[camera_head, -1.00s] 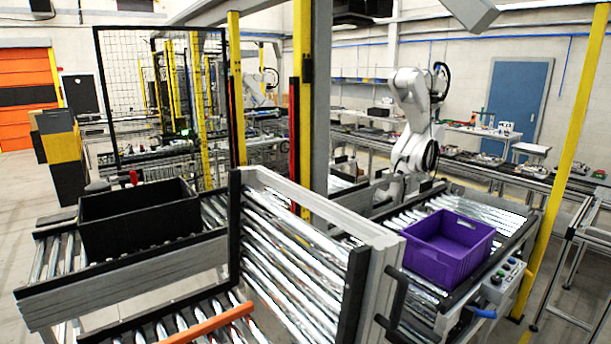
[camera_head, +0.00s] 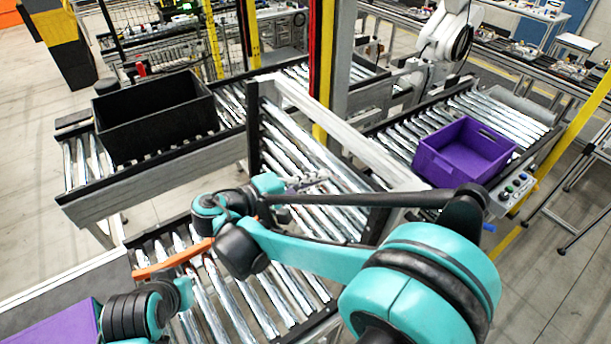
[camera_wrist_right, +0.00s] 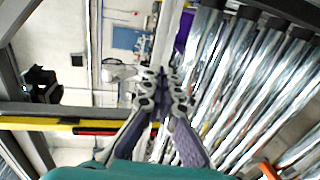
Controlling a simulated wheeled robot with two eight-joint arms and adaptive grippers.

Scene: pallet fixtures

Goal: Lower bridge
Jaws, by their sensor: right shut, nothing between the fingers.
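The bridge is a roller section in a grey frame (camera_head: 345,142), raised and tilted between the left and right conveyor lines. Its rollers also fill the right side of the right wrist view (camera_wrist_right: 250,75). My right gripper (camera_head: 312,183) appears in front of the bridge's rollers in the head view, and my arm hides part of them. In the wrist view the right gripper's fingers (camera_wrist_right: 163,82) are together and empty, left of the rollers. Whether they touch the bridge cannot be told. Part of my left arm shows at the lower left; its gripper is not visible.
A black bin (camera_head: 155,127) stands on the left conveyor, and a purple bin (camera_head: 464,165) on the right conveyor. A yellow post (camera_head: 321,60) rises behind the bridge. A button panel (camera_head: 514,192) is at the right.

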